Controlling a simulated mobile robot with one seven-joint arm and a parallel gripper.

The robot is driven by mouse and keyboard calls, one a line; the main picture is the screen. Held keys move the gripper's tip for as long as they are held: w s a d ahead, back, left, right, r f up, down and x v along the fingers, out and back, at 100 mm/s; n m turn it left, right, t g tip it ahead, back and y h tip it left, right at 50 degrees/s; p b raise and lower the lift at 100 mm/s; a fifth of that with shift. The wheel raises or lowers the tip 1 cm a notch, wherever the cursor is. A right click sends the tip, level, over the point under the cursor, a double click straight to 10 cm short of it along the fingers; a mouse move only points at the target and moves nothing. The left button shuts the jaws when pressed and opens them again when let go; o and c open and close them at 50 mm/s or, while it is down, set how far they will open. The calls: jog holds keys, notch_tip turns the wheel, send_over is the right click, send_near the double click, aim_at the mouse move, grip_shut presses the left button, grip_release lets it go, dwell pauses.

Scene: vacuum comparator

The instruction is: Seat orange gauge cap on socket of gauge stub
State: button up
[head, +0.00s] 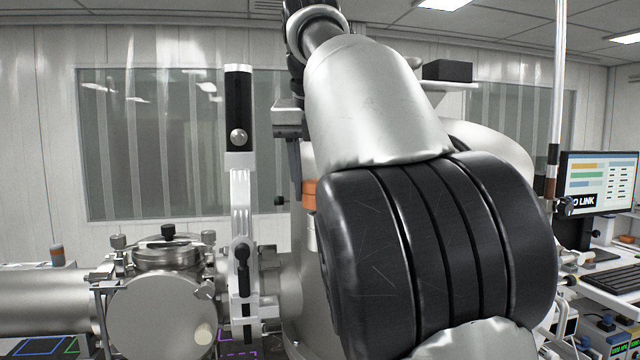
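My arm fills the middle of the head view and hides much of the work area. Part of my gripper (293,165) shows left of the arm, with one dark finger pointing down. The other finger is hidden. An orange piece (309,191), which looks like the orange gauge cap, shows just right of that fingertip. A pale upright part (311,233) is below it and may be the gauge stub. The arm covers their right sides. I cannot tell whether my gripper holds the orange piece, or whether that piece touches the pale part.
A metal vacuum chamber (160,312) with knobs stands at lower left, joined to a wide tube (45,300). A tall gate-valve-like column (240,200) rises left of my gripper. A monitor (598,183) and bench equipment are at right. A thin pole (556,110) stands before them.

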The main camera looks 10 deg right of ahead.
jog(key=shift+f, duration=0.15)
dwell(0.5)
jog(key=shift+s+f+b, duration=0.1)
jog(key=shift+f+b, duration=0.85)
jog(key=shift+f, duration=0.15)
jog(key=shift+f, duration=0.2)
jog(key=shift+f+b, duration=0.45)
jog(key=shift+f, duration=0.05)
dwell(0.6)
jog(key=o, duration=1.1)
jog(key=shift+o, duration=0.2)
